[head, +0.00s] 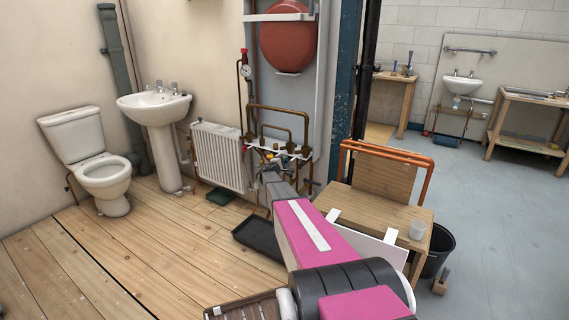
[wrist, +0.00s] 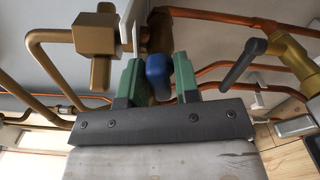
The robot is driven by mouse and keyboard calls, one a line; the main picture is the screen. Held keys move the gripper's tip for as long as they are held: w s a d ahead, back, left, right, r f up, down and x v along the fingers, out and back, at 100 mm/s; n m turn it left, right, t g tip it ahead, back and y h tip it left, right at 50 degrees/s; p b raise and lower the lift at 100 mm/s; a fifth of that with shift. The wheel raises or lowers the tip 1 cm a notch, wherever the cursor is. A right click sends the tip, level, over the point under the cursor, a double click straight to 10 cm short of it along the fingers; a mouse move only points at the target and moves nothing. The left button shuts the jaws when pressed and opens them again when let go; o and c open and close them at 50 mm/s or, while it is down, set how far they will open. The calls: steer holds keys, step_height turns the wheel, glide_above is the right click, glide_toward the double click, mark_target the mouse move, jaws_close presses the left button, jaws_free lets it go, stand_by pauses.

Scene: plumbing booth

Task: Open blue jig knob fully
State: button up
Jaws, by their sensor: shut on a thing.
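The blue knob (wrist: 158,74) is in the wrist view, between the two green fingers of my gripper (wrist: 159,84). My gripper is shut on it, with a finger on each side. Behind the knob is a brass body on the pipework, partly hidden by the fingers. In the head view my arm reaches to the pipe assembly (head: 278,150) below the red tank. There my gripper and the blue knob are too small and covered to make out clearly.
In the wrist view a brass fitting (wrist: 97,40) stands left of the fingers. A dark lever (wrist: 243,64) on a brass valve (wrist: 291,62) is at the right. Copper pipes run around. A white radiator (head: 218,155) and a wooden bench (head: 385,206) flank the assembly.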

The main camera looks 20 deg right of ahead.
steer(key=n, duration=1.1)
steer(key=shift+n, duration=1.8)
steer(key=o, duration=0.7)
steer(key=shift+s+a, duration=0.1)
steer(key=shift+a, duration=0.05)
steer(key=v, duration=1)
steer(key=shift+s+a, duration=0.2)
steer(key=shift+s, duration=0.05)
